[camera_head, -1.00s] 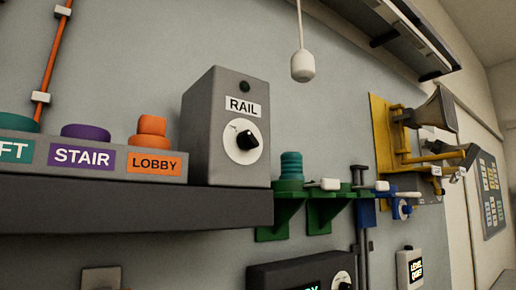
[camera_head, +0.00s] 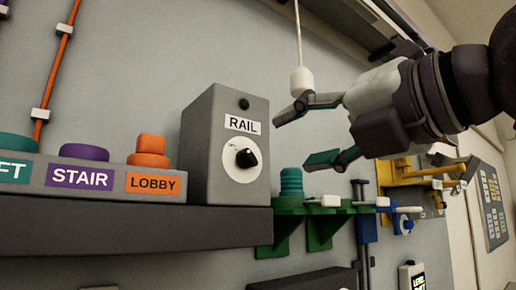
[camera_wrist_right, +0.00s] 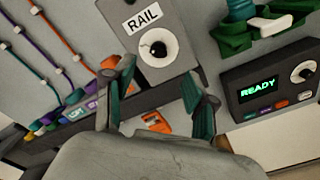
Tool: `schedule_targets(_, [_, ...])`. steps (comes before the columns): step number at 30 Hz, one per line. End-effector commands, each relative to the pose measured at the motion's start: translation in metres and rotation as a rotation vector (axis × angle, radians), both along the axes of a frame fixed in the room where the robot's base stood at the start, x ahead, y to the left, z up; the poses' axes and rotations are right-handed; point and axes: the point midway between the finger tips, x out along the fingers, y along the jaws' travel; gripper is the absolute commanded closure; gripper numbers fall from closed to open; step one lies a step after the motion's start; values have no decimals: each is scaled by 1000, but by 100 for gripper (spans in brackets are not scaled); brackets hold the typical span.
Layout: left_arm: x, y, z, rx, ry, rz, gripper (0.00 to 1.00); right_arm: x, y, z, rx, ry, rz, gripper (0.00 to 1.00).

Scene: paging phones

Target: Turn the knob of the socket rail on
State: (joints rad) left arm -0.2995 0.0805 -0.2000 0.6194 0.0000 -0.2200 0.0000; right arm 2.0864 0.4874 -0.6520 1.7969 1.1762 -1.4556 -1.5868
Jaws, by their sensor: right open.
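The grey box labelled RAIL (camera_head: 195,150) stands on a dark shelf in the head view. Its black knob (camera_head: 246,158) sits on a white round dial, with a dark unlit lamp (camera_head: 244,104) above the label. My right gripper (camera_head: 291,140) is open and empty, to the right of the box and apart from the knob. In the right wrist view the knob (camera_wrist_right: 158,49) shows ahead, between and beyond the open fingers (camera_wrist_right: 160,98). My left gripper is not in view.
Left of the box are a purple STAIR button (camera_head: 84,151) and an orange LOBBY button (camera_head: 150,150). A white pull handle (camera_head: 302,81) hangs near my right gripper. Green brackets (camera_head: 290,225) are below it. A panel reading READY (camera_wrist_right: 262,88) is at the right.

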Motion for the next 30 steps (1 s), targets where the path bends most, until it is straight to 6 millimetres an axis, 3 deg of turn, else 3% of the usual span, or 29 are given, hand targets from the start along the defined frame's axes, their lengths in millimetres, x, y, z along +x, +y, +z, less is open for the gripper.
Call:
schedule_targets(6, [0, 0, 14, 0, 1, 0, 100, 40, 29, 2, 0, 3, 0, 44])
schedule_targets(13, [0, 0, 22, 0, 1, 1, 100, 68, 50, 1, 1, 2, 1, 44])
schedule_targets(26, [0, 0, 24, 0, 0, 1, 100, 78, 57, 0, 2, -1, 0, 44])
schedule_targets(30, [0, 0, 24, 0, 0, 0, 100, 78, 57, 0, 2, -1, 0, 62])
